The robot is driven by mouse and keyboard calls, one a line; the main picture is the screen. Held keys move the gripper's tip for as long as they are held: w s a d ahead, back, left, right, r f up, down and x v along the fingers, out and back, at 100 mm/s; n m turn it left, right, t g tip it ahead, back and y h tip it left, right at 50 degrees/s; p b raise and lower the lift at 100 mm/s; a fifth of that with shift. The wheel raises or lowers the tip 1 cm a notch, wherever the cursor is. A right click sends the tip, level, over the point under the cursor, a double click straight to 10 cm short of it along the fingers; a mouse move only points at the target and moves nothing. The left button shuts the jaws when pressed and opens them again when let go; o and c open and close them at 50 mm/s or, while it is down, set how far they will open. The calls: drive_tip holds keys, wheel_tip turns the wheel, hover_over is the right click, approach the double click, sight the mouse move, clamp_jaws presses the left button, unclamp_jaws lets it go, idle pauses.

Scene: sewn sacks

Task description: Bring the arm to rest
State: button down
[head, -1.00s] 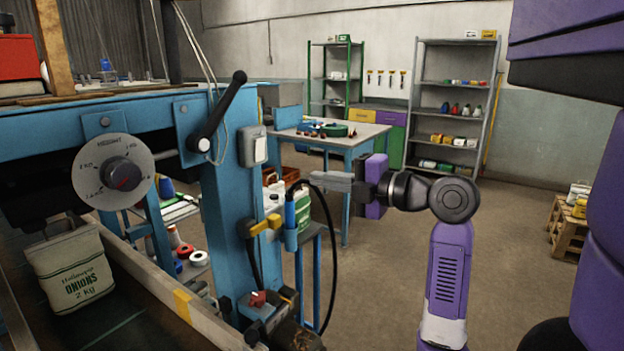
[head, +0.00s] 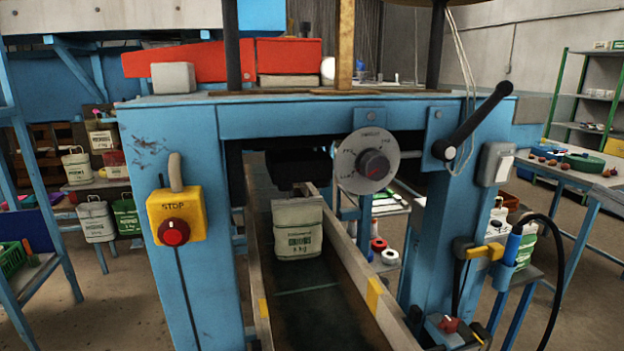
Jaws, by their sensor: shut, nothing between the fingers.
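My arm and my gripper are out of the head view now. The blue machine frame (head: 190,285) fills the middle of the view. A white sewn sack with green print (head: 298,228) stands upright in the channel (head: 305,310) under the machine, with nothing of mine touching it. A round dial with a dark knob (head: 373,164) and a black lever (head: 490,108) are on the frame's right side. A yellow stop box with a red button (head: 174,232) is on its left post.
A shelf with several sacks (head: 97,221) stands at the left behind a blue stand (head: 45,270). A blue table (head: 590,180) and a green rack (head: 583,100) are at the right. A black cable (head: 560,270) loops beside the right post. Some floor shows at the lower left.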

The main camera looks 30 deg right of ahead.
drive_tip(key=a+f+m+g+h, duration=0.1)
drive_tip(key=a+f+m+h, duration=0.2)
drive_tip(key=a+f+m, duration=0.6)
drive_tip(key=a+f+m+g+h, duration=0.1)
drive_tip(key=a+f+m+h, duration=0.2)
drive_tip(key=a+f+m, duration=0.5)
drive_tip(key=s+a+f+n+y, duration=0.2)
drive_tip(key=s+a+f+y, duration=0.2)
drive_tip(key=a, duration=0.4)
drive_tip(key=s+a+f+n+y, duration=0.2)
drive_tip(key=s+a+f+y, duration=0.2)
drive_tip(key=a+f, duration=0.3)
drive_tip(key=s+a+f+n+y, duration=0.3)
drive_tip(key=s+a+f+y, duration=0.2)
drive_tip(key=a, duration=0.5)
drive_tip(key=shift+s+a+f+g, duration=0.2)
drive_tip(key=shift+s+g, duration=0.2)
drive_tip(key=shift+s, duration=0.25)
